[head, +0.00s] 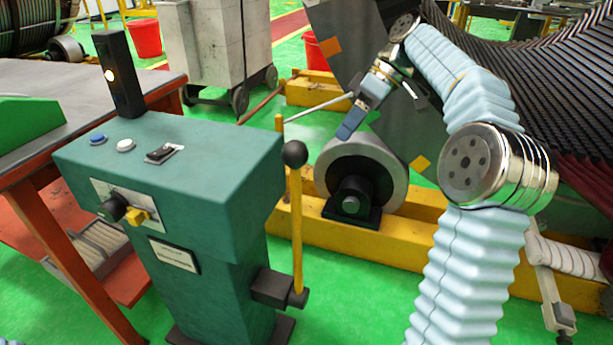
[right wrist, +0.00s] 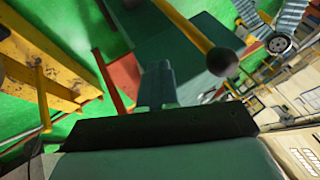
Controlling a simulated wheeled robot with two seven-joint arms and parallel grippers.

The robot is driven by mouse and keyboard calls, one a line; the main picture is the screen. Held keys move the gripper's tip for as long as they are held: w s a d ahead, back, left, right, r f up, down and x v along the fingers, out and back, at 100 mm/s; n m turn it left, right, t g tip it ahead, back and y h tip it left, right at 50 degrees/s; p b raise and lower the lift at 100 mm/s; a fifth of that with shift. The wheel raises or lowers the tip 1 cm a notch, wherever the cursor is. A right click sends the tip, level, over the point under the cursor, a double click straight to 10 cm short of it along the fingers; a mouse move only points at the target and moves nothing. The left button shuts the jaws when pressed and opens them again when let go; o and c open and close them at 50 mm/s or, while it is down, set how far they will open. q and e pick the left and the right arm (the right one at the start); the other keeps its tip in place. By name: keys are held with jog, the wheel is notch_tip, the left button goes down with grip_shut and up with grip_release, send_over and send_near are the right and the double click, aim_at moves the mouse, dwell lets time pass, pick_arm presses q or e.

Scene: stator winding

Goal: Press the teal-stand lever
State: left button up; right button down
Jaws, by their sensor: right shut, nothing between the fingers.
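The teal stand (head: 205,180) is a control post at the centre left of the head view. Its lever (head: 296,230) is a yellow rod on the right side, standing nearly upright, with a black ball knob (head: 294,153) on top. My right gripper (head: 347,130) is shut and empty, to the right of the knob and a little above it in the picture, apart from it. In the right wrist view the shut fingers (right wrist: 157,85) point towards the stand, with the knob (right wrist: 222,61) to their right. My left gripper is not in view.
The stand carries a black post with a light (head: 115,75), buttons (head: 124,146) and a yellow-handled switch (head: 138,216). A grey roller (head: 385,160) on a yellow frame (head: 385,245) is behind the lever. A worktable (head: 60,85) stands at left. Green floor (head: 350,300) is clear in front.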

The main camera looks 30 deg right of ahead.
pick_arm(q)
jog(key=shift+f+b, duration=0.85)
pick_arm(e)
jog(key=s+a+f, duration=0.1)
jog(key=a+f, duration=0.7)
jog(key=a, duration=0.1)
jog(key=shift+a, duration=0.2)
